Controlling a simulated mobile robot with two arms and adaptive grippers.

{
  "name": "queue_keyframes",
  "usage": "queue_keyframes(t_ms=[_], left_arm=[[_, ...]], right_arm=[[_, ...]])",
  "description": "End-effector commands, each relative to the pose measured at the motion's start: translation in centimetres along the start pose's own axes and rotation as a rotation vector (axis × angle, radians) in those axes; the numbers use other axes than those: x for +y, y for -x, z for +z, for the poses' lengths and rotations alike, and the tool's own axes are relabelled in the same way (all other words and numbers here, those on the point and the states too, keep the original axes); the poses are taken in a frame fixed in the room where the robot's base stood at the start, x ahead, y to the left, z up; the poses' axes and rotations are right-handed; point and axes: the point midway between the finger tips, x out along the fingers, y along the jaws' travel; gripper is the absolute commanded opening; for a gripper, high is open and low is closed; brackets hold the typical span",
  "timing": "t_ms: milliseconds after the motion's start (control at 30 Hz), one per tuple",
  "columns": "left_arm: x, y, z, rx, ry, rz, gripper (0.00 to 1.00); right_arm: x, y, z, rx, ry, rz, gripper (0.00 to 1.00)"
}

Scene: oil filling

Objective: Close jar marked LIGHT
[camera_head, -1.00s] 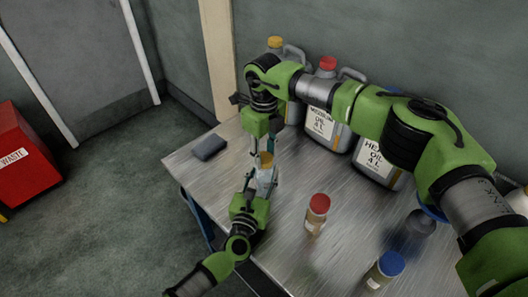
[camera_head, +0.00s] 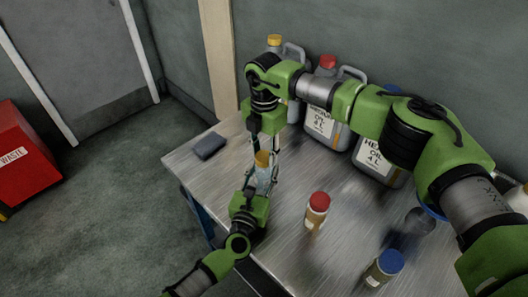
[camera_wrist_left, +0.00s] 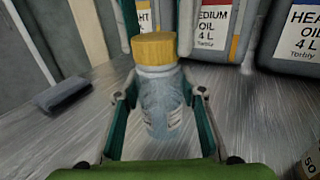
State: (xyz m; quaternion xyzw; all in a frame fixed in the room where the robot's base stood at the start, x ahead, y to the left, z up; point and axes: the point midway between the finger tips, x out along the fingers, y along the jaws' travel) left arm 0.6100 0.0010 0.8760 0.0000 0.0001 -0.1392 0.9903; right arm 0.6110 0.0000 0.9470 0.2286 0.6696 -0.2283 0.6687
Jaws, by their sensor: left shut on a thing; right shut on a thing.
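A clear jar (camera_head: 264,180) with a yellow cap (camera_head: 262,158) stands upright near the table's left part. In the left wrist view the cap (camera_wrist_left: 155,50) sits on top of the jar (camera_wrist_left: 160,108), with no visible gap. The jar's label is too blurred to read. My left gripper (camera_head: 262,186) is shut around the jar body, a finger on each side. My right gripper (camera_head: 263,153) points down from above and is shut on the cap. Its fingers also show at the cap's sides in the left wrist view (camera_wrist_left: 157,40).
A red-capped jar (camera_head: 317,208) and a blue-capped jar (camera_head: 383,268) stand to the right. Canisters stand behind, including the medium oil (camera_head: 322,122) and heavy oil (camera_head: 377,160) ones. A dark block (camera_head: 209,146) lies near the table's left edge. My right arm spans the right side.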

Motion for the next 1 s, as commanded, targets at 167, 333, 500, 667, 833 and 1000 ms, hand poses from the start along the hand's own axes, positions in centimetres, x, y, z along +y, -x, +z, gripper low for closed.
queue_keyframes(t_ms=[167, 333, 500, 667, 833, 1000], left_arm=[[-0.03, 0.02, -0.07, 0.001, -0.001, -0.001, 0.00], [-0.04, 0.03, -0.08, 0.002, -0.001, -0.001, 0.00], [-0.06, 0.04, -0.09, 0.002, -0.001, -0.001, 0.00], [-0.07, 0.05, -0.10, 0.002, -0.001, -0.002, 0.00], [-0.08, 0.06, -0.11, 0.002, -0.001, -0.002, 0.00], [-0.09, 0.07, -0.12, 0.002, -0.001, -0.002, 0.00]], right_arm=[[0.01, 0.03, -0.03, 0.001, -0.352, 0.002, 0.25], [0.01, 0.03, -0.01, 0.000, -0.689, 0.003, 0.25], [-0.01, 0.02, -0.01, 0.001, -1.020, 0.004, 0.25], [-0.02, 0.01, -0.02, 0.001, -1.248, 0.004, 0.25], [-0.03, 0.01, 0.00, 0.000, -1.340, 0.004, 0.25], [-0.03, 0.01, 0.01, 0.000, -1.343, 0.005, 0.25]])
